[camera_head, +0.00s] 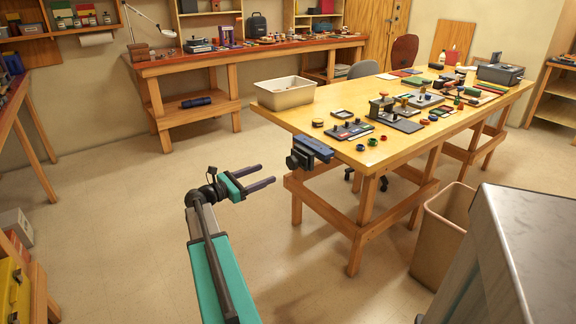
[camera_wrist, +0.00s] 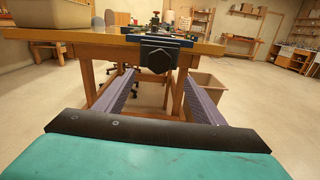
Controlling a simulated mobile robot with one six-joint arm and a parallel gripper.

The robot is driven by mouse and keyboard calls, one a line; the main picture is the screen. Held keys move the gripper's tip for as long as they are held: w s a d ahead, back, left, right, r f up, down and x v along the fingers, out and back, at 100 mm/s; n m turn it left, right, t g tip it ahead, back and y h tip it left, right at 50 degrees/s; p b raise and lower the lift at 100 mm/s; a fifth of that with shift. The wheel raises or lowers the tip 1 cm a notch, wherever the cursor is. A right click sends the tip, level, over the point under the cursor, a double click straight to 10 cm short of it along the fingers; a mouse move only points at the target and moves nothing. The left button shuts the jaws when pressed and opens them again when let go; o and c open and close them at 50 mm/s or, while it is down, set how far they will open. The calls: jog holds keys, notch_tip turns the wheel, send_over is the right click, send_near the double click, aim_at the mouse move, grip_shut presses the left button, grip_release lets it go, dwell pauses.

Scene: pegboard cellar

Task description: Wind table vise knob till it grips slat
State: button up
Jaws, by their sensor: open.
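The table vise (camera_head: 312,148) is dark blue-grey and fixed at the near left corner of the wooden table. Its dark round knob (camera_head: 294,161) faces my arm. In the wrist view the knob (camera_wrist: 158,60) is near the picture's middle, beyond and between my fingers, below the vise body (camera_wrist: 158,40). My gripper (camera_head: 268,175) is open and empty, in the air to the left of the vise and apart from it. It also shows in the wrist view (camera_wrist: 160,90). I cannot make out the slat in the vise jaws.
The table (camera_head: 280,113) carries a cream bin (camera_head: 284,93) and several small tools and parts. A tan waste bin (camera_head: 440,235) stands on the floor at the right, beside a grey metal surface (camera_head: 530,230). The floor around my gripper is clear.

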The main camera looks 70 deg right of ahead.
aim_at(290, 164)
jog(key=x, duration=1.2)
jog(key=shift+d, duration=0.1)
jog(key=shift+c, duration=0.4)
jog(key=c, duration=1)
jog(key=shift+d, duration=0.1)
